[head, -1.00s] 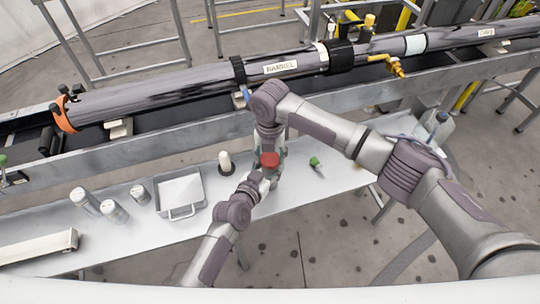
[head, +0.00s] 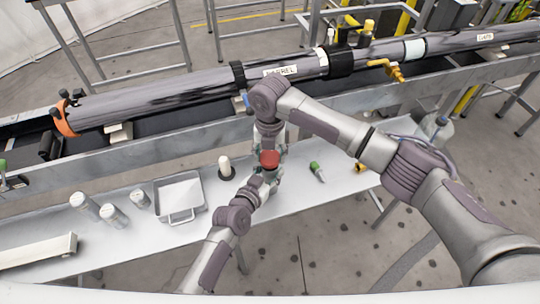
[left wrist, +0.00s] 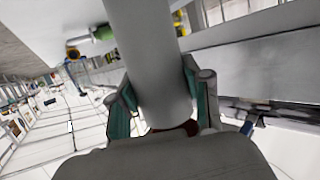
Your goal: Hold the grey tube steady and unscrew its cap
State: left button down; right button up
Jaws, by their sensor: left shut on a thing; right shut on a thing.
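The grey tube (left wrist: 150,60) stands large between the two fingers of my left gripper (left wrist: 165,105) in the left wrist view. My left gripper (head: 268,174) is shut on it low in the middle of the head view. The red cap (head: 269,159) shows at the tube's top end, and a sliver of red also shows at the tube's end in the left wrist view (left wrist: 190,127). My right gripper (head: 270,148) comes down from above and is shut on the cap. The gripper fingers and arm hide most of the tube in the head view.
A white bench (head: 140,240) runs beneath my grippers. Several pale containers (head: 115,217), a tray (head: 181,196), a white-topped peg (head: 225,167) and a green-ended item (head: 316,170) lie on it. A long dark barrel (head: 170,98) lies on a rail behind.

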jog(key=shift+r, duration=1.45)
pick_arm(q)
jog(key=shift+c, duration=2.1)
grip_release()
